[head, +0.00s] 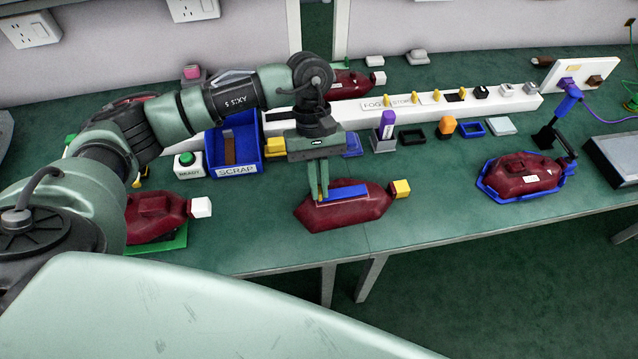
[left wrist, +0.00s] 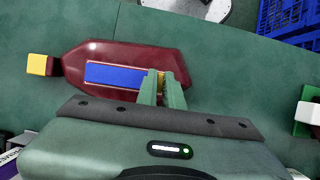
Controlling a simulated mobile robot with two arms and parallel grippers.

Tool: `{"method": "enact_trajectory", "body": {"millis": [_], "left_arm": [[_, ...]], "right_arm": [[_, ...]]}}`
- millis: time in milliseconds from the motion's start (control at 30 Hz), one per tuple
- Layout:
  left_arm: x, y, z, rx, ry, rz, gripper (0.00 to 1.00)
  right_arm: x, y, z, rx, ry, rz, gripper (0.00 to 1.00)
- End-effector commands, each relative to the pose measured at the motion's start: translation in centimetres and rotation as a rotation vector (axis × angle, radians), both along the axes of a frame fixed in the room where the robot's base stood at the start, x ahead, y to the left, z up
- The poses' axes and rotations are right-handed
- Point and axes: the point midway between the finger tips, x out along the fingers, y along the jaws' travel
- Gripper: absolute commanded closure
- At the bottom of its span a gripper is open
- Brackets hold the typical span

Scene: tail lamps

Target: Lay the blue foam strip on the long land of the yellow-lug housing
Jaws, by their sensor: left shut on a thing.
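The yellow-lug housing (head: 350,212) is a dark red lamp body in the middle of the table, with a yellow lug (head: 401,188) at its right end. It also shows in the left wrist view (left wrist: 100,50), with the lug at the left. The blue foam strip (head: 347,191) lies along the top of the housing, over a pale land; I cannot tell if it touches fully. My left gripper (head: 322,198) points down at the strip's left end, its green fingers shut on it. In the left wrist view the strip (left wrist: 115,75) runs lengthwise from the fingers. My right gripper is out of view.
A white-lug housing (head: 155,222) sits at the left on a green plate. Another red housing (head: 525,178) lies in a blue cradle at the right. A blue SCRAP bin (head: 235,145) and a white rail (head: 400,103) stand behind.

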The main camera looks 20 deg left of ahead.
Motion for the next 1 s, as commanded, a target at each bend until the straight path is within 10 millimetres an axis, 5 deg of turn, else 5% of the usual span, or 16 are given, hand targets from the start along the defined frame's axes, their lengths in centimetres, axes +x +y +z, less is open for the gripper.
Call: {"method": "enact_trajectory", "body": {"millis": [167, 267, 300, 667, 1000], "left_arm": [[0.0, 0.0, -0.8, 0.0, 0.0, 0.0, 1.0], [0.0, 0.0, -0.6, 0.0, 0.0, 0.0, 0.7], [0.0, 0.0, -0.6, 0.0, 0.0, 0.0, 0.67], [0.2, 0.1, -0.2, 0.0, -0.002, 0.0, 0.67], [2.0, 1.3, 4.7, 0.0, -0.004, 0.002, 0.67]], "right_arm": [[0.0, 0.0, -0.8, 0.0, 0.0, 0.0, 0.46], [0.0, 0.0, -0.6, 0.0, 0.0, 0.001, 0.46], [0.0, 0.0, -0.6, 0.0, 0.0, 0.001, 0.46], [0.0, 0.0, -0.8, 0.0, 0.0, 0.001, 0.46], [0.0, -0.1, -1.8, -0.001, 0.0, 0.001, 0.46]]}}
